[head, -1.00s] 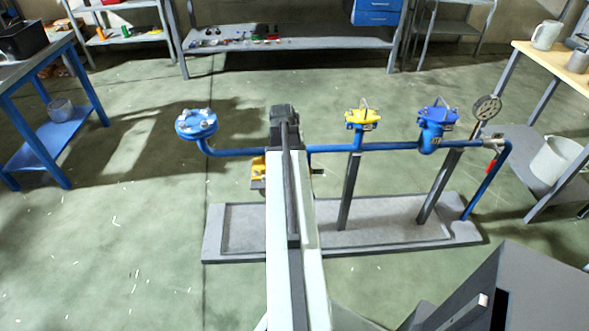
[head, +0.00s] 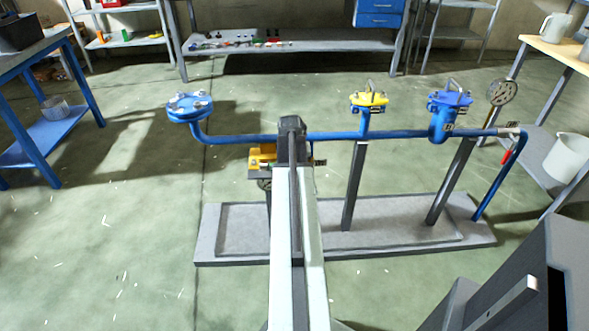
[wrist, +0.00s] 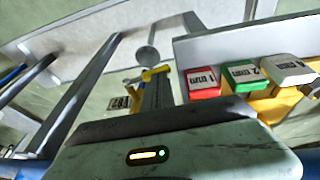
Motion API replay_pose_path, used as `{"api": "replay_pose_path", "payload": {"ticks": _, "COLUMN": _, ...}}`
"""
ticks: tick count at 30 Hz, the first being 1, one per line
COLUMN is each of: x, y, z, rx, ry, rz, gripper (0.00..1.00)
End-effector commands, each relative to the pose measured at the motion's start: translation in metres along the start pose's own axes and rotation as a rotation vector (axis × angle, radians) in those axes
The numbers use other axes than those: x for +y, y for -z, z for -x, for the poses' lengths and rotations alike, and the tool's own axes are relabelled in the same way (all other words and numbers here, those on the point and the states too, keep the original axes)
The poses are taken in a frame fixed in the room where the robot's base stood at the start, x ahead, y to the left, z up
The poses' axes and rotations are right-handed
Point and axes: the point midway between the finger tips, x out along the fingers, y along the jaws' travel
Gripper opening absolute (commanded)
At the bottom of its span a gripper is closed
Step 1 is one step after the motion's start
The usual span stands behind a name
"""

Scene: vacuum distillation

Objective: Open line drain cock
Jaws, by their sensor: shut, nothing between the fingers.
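My gripper (wrist: 157,92) shows in the wrist view as dark ridged fingers, shut and empty. Just past the fingertips is a small yellow lever-like part (wrist: 155,72), which looks like the drain cock's handle. I cannot tell whether the fingers touch it. A small dark label (wrist: 120,102) is left of it, and a grey round part (wrist: 147,56) lies beyond. In the head view my arm hides the gripper and most of this spot on the blue pipe (head: 350,135). A red handle (head: 507,156) hangs at the pipe's right end.
A yellow bracket (head: 262,156) holds red (wrist: 202,80), green (wrist: 243,74) and white (wrist: 288,70) labelled blocks, close right of the gripper. A yellow-topped valve (head: 368,101), blue valve (head: 447,112) and gauge (head: 502,92) stand along the pipe. A grey tray (head: 210,240) lies below.

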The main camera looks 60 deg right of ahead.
Motion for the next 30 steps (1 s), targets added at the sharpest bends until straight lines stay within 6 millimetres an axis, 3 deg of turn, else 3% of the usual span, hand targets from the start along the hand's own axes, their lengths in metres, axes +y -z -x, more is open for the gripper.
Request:
{"api": "replay_pose_path", "payload": {"ticks": 6, "x": 0.0, "y": 0.0, "z": 0.001, "rx": 0.0, "ry": 0.0, "rz": 0.001, "gripper": 0.0}}
{"api": "replay_pose_path", "payload": {"ticks": 10, "x": -0.005, "y": -0.003, "z": -0.009, "rx": 0.0, "ry": 0.001, "rz": 0.001, "gripper": 0.0}}
{"api": "replay_pose_path", "payload": {"ticks": 20, "x": -0.005, "y": -0.002, "z": -0.005, "rx": 0.0, "ry": 0.0, "rz": 0.001, "gripper": 0.0}}
{"api": "replay_pose_path", "payload": {"ticks": 25, "x": -0.005, "y": -0.001, "z": 0.012, "rx": 0.0, "ry": 0.001, "rz": 0.001, "gripper": 0.0}}
{"api": "replay_pose_path", "payload": {"ticks": 30, "x": -0.004, "y": 0.0, "z": 0.044, "rx": 0.0, "ry": 0.001, "rz": 0.002, "gripper": 0.0}}
